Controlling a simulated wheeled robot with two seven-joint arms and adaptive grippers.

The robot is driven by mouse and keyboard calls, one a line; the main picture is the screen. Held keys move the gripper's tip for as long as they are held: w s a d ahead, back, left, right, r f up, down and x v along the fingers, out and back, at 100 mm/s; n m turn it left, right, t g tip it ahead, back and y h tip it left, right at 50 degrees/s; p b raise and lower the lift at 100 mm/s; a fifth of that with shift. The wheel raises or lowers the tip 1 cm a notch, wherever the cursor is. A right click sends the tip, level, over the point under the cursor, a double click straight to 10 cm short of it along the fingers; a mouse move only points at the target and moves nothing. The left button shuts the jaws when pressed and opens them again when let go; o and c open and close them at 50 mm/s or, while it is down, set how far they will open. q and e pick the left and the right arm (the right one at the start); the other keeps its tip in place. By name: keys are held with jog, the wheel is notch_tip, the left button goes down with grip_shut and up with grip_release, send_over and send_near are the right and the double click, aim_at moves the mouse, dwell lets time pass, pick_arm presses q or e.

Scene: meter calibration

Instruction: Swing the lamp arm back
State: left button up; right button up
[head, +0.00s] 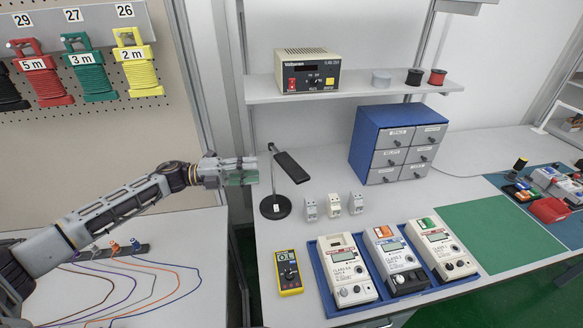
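The desk lamp has a round black base (275,207), a thin upright post and a flat black lamp arm (291,166). The arm slants from the top of the post toward the front right. My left gripper (254,170) is level with the post and just left of it, pointing right. I see no clear contact between them. Greenish pads show at its fingertips, but the finger gap is not clear. My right gripper is not in view.
Three small white modules (334,204) stand right of the lamp. A yellow multimeter (288,272) and a blue tray (327,290) with three meters lie in front. A shelf (375,88) hangs above, and a blue drawer cabinet (366,135) stands behind right.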

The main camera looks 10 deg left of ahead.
aim_at(283, 168)
pick_arm(q)
jog(key=p+x, duration=0.2)
jog(key=x, duration=0.7)
jog(key=shift+w+d+r, duration=0.1)
jog(key=shift+w+d, duration=0.05)
jog(key=shift+d, duration=0.25)
jog(key=shift+w+d, duration=0.25)
jog(key=shift+d, duration=0.45)
jog(key=shift+w+d, duration=0.15)
jog(key=shift+d, duration=0.4)
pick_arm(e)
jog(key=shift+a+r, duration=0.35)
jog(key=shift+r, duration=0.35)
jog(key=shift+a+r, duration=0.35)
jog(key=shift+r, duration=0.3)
pick_arm(q)
grip_shut()
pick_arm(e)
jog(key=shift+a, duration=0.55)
